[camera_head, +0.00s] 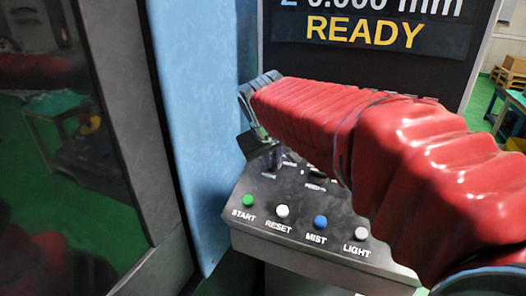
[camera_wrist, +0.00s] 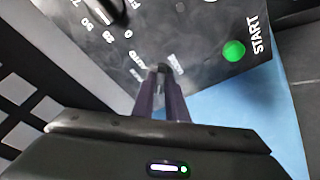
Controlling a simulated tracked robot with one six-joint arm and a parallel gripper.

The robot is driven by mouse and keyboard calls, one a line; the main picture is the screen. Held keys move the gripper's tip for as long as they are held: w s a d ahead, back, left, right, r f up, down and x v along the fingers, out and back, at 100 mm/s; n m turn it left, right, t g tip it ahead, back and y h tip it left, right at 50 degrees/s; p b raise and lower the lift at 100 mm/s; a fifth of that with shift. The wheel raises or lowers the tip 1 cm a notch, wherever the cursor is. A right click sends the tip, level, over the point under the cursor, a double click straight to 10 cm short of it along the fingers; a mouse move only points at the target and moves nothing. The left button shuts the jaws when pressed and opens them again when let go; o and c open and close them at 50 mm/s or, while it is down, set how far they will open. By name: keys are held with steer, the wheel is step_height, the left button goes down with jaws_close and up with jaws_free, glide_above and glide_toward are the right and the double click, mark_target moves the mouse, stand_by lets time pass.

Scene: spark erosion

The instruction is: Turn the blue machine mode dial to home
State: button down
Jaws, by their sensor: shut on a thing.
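The blue machine's control panel (camera_head: 310,214) slopes below the READY screen. In the wrist view my gripper (camera_wrist: 164,78) is shut on the small dark mode dial (camera_wrist: 164,67). In the head view my gripper (camera_head: 268,156) is at the panel's upper left corner, above the green START button (camera_head: 248,201), and the dial is hard to make out there.
RESET (camera_head: 282,211), MIST (camera_head: 320,222) and LIGHT (camera_head: 361,233) buttons line the panel's front. A second knob (camera_wrist: 108,10) with a numbered scale is near the dial. The blue machine wall (camera_head: 195,110) stands close at left. My red-sleeved arm covers much of the panel.

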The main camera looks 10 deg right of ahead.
steer(key=m, duration=0.3)
steer(key=m+h, duration=0.1)
steer(key=shift+a+m, duration=0.25)
steer(key=shift+m, duration=0.15)
stand_by(0.4)
steer(key=c, duration=1.8)
jaws_free()
steer(key=shift+o, duration=0.2)
steer(key=v, duration=1.3)
steer(key=shift+s+r, duration=0.2)
steer(key=shift+s, duration=0.05)
steer(key=shift+w+a, duration=0.1)
steer(key=shift+a, duration=0.05)
